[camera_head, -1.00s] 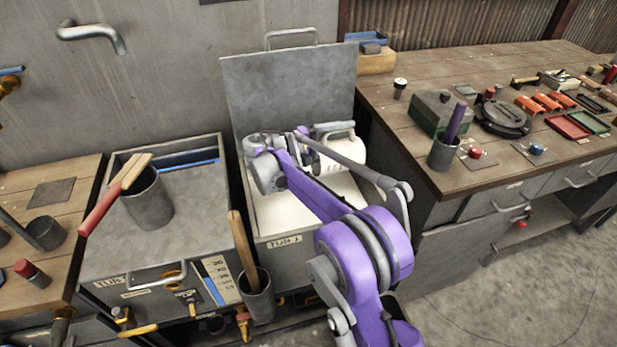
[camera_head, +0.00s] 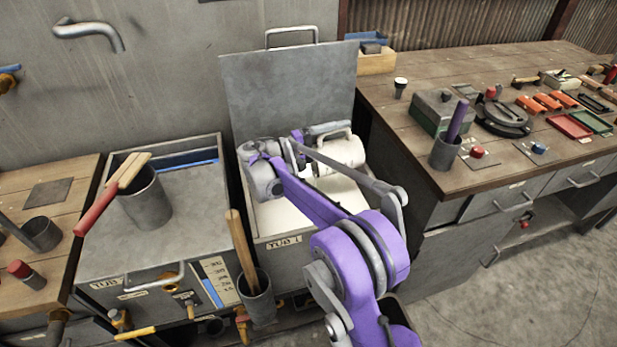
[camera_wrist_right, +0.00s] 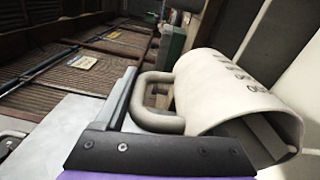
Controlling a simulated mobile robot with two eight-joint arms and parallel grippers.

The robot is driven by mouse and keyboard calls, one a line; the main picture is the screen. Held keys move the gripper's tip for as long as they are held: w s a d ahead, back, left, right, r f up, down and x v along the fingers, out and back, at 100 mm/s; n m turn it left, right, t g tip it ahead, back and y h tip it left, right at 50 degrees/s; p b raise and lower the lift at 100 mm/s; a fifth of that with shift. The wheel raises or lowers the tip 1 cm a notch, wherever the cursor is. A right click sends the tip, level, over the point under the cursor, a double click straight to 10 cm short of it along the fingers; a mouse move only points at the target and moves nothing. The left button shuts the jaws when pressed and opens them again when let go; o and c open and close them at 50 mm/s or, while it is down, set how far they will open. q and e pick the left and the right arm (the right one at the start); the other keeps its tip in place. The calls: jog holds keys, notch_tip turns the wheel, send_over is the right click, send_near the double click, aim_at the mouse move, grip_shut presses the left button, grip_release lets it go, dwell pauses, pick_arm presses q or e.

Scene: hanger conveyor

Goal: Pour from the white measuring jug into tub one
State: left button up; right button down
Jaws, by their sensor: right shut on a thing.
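Tub one (camera_head: 265,255), a grey box labelled at the front, stands open with its grey lid (camera_head: 290,95) raised behind it. Its inside shows pale white; I cannot tell how full it is. The white measuring jug (camera_head: 345,151) is tilted over at the back right of the tub's opening. In the wrist view the jug (camera_wrist_right: 225,85) lies on its side, its mouth towards the lower right. My right gripper (camera_head: 300,150) is shut on the jug, by its handle (camera_wrist_right: 155,105). No pouring stream is visible. My left gripper is not in view.
A second lidded tub (camera_head: 190,205) with a grey cup (camera_head: 148,195) on top stands left. A cup with a wooden handle (camera_head: 257,298) is at tub one's front left corner. The workbench (camera_head: 425,110) to the right holds tools and a dark cup (camera_head: 445,153).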

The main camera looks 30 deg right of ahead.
aim_at(345, 129)
jog(key=shift+a, duration=0.15)
jog(key=shift+w+a+r+h+b, duration=0.1)
jog(key=shift+a+r+h+b, duration=0.15)
jog(key=shift+h+b, duration=0.15)
jog(key=shift+d+r, duration=0.1)
jog(key=d+y+p, duration=0.1)
jog(key=p, duration=0.1)
jog(key=d+y+p, duration=0.1)
jog(key=p, duration=0.1)
jog(key=d+r+y+p, duration=0.1)
jog(key=y+p, duration=0.1)
jog(key=shift+s+d+t, duration=0.3)
jog(key=shift+s, duration=0.05)
jog(key=shift+d+f+y+p, duration=0.15)
jog(key=shift+d+y+p, duration=0.05)
jog(key=shift+y+p, duration=0.2)
jog(key=shift+f, duration=0.25)
